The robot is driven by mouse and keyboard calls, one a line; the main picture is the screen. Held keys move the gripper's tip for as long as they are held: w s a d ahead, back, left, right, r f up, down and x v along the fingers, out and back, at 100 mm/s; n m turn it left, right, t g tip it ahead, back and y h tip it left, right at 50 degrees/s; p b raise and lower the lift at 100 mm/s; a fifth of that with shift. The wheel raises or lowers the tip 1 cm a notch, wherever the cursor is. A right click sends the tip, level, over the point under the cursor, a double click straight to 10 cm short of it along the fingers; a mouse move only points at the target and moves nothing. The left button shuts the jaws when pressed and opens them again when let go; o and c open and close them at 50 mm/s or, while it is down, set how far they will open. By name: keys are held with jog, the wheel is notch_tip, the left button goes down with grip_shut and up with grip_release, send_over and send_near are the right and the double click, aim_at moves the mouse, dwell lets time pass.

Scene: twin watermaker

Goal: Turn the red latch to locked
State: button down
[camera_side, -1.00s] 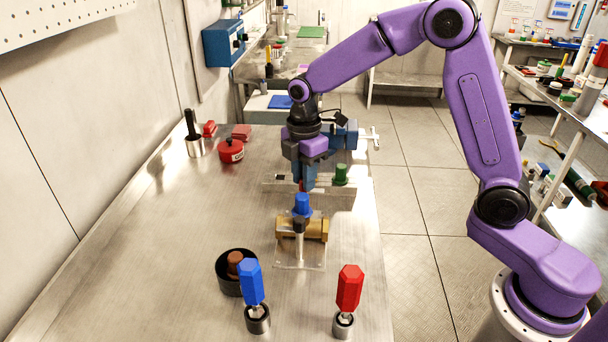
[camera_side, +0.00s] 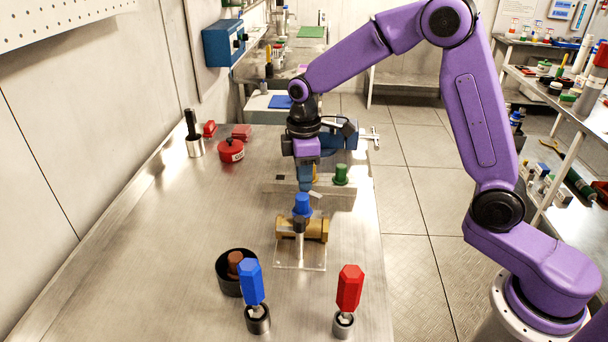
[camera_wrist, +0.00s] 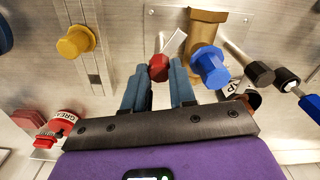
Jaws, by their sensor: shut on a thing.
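The red latch (camera_wrist: 158,67) shows in the wrist view as a red knob with a flat silver bar (camera_wrist: 174,44) pointing up and to the right. My gripper (camera_wrist: 158,72) is shut on the red knob, with one blue finger on each side. In the side view my gripper (camera_side: 305,186) reaches down just behind the blue-capped brass valve and hides the red knob. The silver bar's end (camera_side: 316,194) shows to the right of the fingers there. No locked marking is readable.
The brass valve (camera_side: 318,230) with its blue cap (camera_side: 302,204) stands close in front of my gripper. Blue (camera_side: 250,281) and red (camera_side: 349,289) handled tools stand in front. The table's left middle is clear.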

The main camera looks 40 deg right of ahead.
jog(key=m, duration=1.1)
jog(key=shift+m, duration=0.3)
jog(key=shift+w, duration=0.1)
dwell(0.3)
jog(key=c, duration=0.9)
grip_release()
notch_tip(320, 180, up, 18)
jog(key=shift+f, duration=0.25)
